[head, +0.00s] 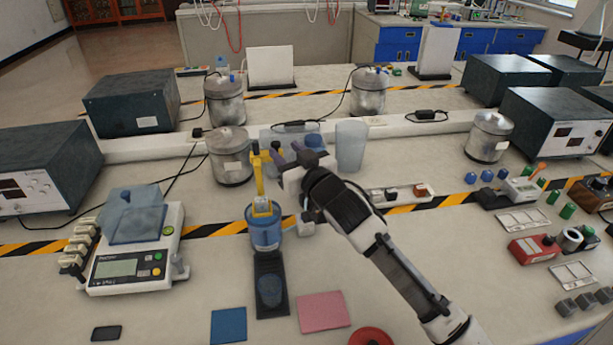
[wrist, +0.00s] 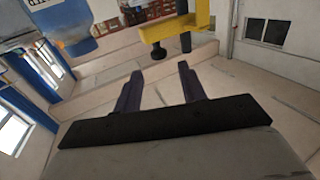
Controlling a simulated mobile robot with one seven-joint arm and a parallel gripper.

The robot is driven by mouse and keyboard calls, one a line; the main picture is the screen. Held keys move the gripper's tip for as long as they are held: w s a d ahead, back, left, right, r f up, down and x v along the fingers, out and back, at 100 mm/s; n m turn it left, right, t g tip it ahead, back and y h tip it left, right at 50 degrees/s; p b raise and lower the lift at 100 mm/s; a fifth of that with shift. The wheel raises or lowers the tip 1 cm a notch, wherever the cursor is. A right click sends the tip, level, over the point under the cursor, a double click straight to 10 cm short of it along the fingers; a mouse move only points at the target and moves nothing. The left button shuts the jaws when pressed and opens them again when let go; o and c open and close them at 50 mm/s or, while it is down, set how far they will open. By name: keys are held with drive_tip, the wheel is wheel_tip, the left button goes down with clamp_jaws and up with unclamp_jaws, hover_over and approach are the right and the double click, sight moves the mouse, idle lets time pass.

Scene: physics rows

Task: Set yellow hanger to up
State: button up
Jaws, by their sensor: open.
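The yellow hanger (head: 260,184) stands upright out of a blue-topped clear cylinder (head: 264,228) on a dark base, left of centre on the bench. In the wrist view, a yellow part with a dark knob (wrist: 176,30) shows at the top, beyond the fingers. My gripper (head: 286,155) is just right of the hanger's upper end in the head view. Its dark purple fingers, also in the wrist view (wrist: 160,82), are spread with nothing between them. I cannot tell whether a finger touches the hanger.
A scale (head: 136,250) stands to the left. A metal canister (head: 230,158) is behind the hanger, and a clear beaker (head: 351,146) is behind my arm. A blue pad (head: 229,325) and a pink pad (head: 323,311) lie in front. Small parts crowd the right side.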

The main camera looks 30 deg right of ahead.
drive_tip(key=s+b, duration=0.3)
drive_tip(key=s, duration=0.6)
drive_tip(key=shift+s+d, duration=0.15)
drive_tip(key=shift+d, duration=0.3)
